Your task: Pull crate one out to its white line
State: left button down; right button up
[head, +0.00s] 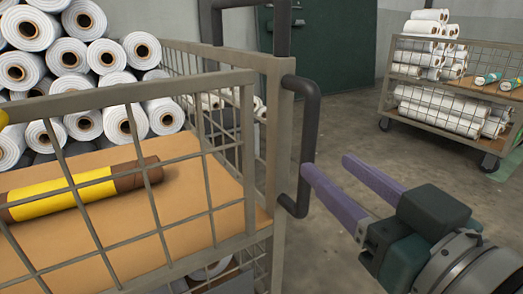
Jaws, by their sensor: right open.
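A wire-mesh crate (262,65) on the left fills much of the head view. It may be crate one, but no number on it shows. A dark bent handle (312,125) stands on its right corner post. My right gripper (328,165) has two purple fingers spread apart with nothing between them. The fingers point at the handle's lower part. The left fingertip appears at or very close to the handle; I cannot tell whether it touches. No white line shows in view. My left gripper is not in view.
A second wire cart with white rolls (440,112) stands at the back right. A dark green door (335,55) is behind. Grey floor (345,125) between is clear.

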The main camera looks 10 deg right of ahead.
aim_at(312, 151)
jog(key=w, duration=0.2)
jog(key=w+b, duration=0.1)
jog(key=w, duration=0.1)
jog(key=w+a+b, duration=0.1)
jog(key=w, duration=0.2)
jog(key=shift+c, duration=0.3)
grip_shut()
dwell(1.0)
